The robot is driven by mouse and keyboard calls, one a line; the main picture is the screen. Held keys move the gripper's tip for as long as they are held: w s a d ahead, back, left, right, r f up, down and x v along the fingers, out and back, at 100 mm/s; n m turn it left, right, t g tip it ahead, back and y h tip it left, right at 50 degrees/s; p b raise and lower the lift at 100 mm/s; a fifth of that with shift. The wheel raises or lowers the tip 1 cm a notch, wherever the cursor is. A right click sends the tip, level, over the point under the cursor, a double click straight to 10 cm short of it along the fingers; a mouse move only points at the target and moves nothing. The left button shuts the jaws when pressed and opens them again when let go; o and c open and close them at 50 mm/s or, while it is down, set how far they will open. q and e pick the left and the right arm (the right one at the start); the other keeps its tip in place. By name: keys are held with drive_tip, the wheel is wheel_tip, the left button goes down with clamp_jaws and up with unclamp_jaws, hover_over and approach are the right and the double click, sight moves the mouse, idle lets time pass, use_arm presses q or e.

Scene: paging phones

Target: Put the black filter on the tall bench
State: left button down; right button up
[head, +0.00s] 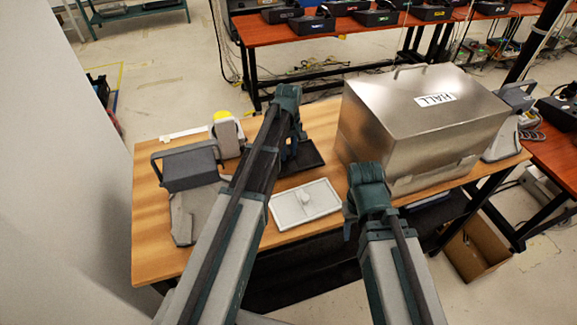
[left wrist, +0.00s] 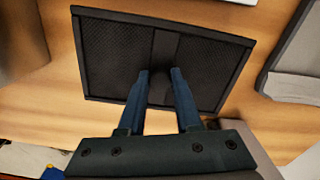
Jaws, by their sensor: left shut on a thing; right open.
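The black filter (head: 308,158) is a flat dark square panel with a raised middle strip. It is at the wooden bench (head: 160,245), between the grey device and the metal box. My left gripper (head: 290,148) is over it; the left wrist view shows the fingers (left wrist: 160,88) shut on the middle of the black filter (left wrist: 110,60). I cannot tell whether the filter touches the bench top. A white filter (head: 322,194) with a small knob lies in front of it. My right gripper (head: 350,222) is open and empty near the bench's front edge.
A large metal box (head: 400,130) labelled HALL fills the bench's right part. A grey device (head: 188,167) and a yellow-topped item (head: 226,130) stand at left. Red benches (head: 265,32) with several phones stand behind. A cardboard box (head: 475,250) is on the floor at right.

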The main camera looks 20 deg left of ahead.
sight(289, 159)
use_arm(q)
drive_tip(key=shift+f, duration=0.1)
wheel_tip(289, 159, down, 4)
drive_tip(key=b, duration=0.3)
drive_tip(key=shift+b, duration=0.35)
drive_tip(key=shift+r, duration=0.2)
drive_tip(key=shift+f, duration=0.15)
drive_tip(key=c, duration=0.6)
unclamp_jaws()
